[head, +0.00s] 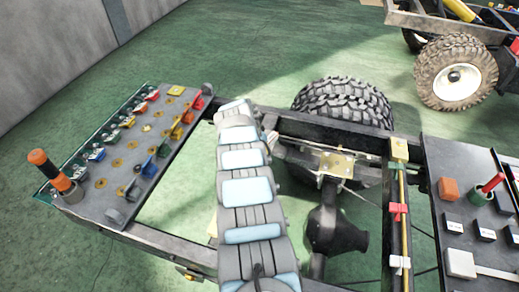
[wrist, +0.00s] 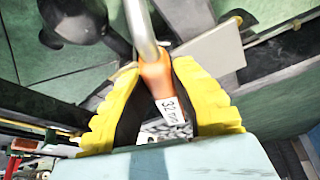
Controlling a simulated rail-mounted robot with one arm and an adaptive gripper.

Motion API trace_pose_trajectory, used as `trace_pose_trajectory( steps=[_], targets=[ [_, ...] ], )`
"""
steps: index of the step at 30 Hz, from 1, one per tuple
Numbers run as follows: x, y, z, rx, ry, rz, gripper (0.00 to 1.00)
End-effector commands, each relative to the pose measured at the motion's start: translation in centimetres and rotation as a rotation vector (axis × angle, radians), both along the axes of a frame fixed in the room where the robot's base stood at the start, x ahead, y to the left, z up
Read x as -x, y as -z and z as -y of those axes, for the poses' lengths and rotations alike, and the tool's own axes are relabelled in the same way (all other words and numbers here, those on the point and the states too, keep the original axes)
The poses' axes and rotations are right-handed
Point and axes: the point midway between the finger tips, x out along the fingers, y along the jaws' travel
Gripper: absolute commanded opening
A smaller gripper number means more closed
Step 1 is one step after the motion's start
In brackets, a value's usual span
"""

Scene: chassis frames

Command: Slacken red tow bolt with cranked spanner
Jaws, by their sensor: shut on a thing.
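In the wrist view my gripper (wrist: 156,72) has its two yellow-padded fingers closed on the orange grip of a tool. The tool, which I take for the cranked spanner (wrist: 165,85), has a white label reading 32 mm and a bare metal shaft running up out of the picture. Its working end is out of view. In the head view my arm crosses the middle of the chassis frame (head: 160,242), and my gripper cannot be made out there. I cannot pick out the red tow bolt in either view.
A panel of coloured fittings (head: 120,180) is at left, with an orange-handled tool (head: 48,170) upright at its corner. A dark axle housing (head: 330,230) and a tyre (head: 345,100) lie right of my arm. Another panel (head: 440,160) is at right. A grey plate (wrist: 208,55) is close beside the tool.

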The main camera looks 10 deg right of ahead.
Motion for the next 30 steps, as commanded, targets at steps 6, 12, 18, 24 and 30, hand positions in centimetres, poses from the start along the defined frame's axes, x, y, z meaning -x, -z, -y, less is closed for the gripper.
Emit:
trace_pose_trajectory(
  steps=[6,12,18,24,30],
  targets=[
    [0.0,2.0,0.0,0.0,0.0,0.001,0.0],
    [0.6,1.3,0.5,0.0,0.069,0.002,0.0],
    [1.8,1.7,1.3,0.001,0.186,-0.001,0.0],
    [2.9,1.7,2.2,0.001,0.322,0.003,0.0],
    [4.0,2.1,2.6,0.001,0.424,0.003,0.0]
  ],
)
